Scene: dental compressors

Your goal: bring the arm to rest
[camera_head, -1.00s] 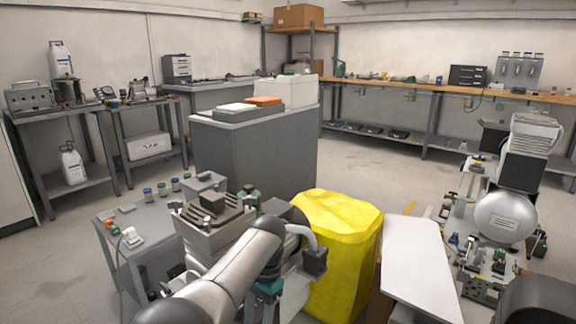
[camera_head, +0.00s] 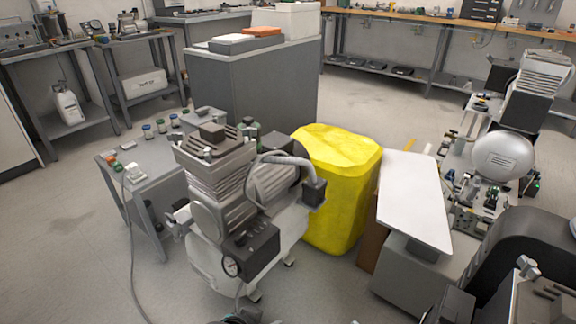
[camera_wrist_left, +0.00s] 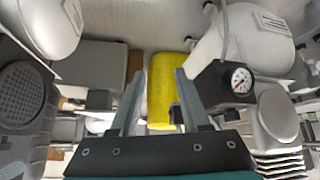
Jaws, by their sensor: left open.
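My left gripper (camera_wrist_left: 158,100) shows in the left wrist view, its two fingers apart with nothing between them. Behind the gap is the yellow bin (camera_wrist_left: 161,92), farther off. A dental compressor with a black box and a round pressure gauge (camera_wrist_left: 240,79) is to the right of the fingers. In the head view this compressor (camera_head: 215,200) stands upright at the centre, its gauge low at the front. My left arm and gripper cannot be made out in the head view. My right gripper is in neither view.
The yellow bin (camera_head: 338,190) stands right of the compressor, beside a white-topped stand (camera_head: 412,195). A grey side table (camera_head: 150,170) with small jars is at left. Another compressor (camera_head: 503,155) stands at right. Open floor (camera_head: 75,220) lies at front left.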

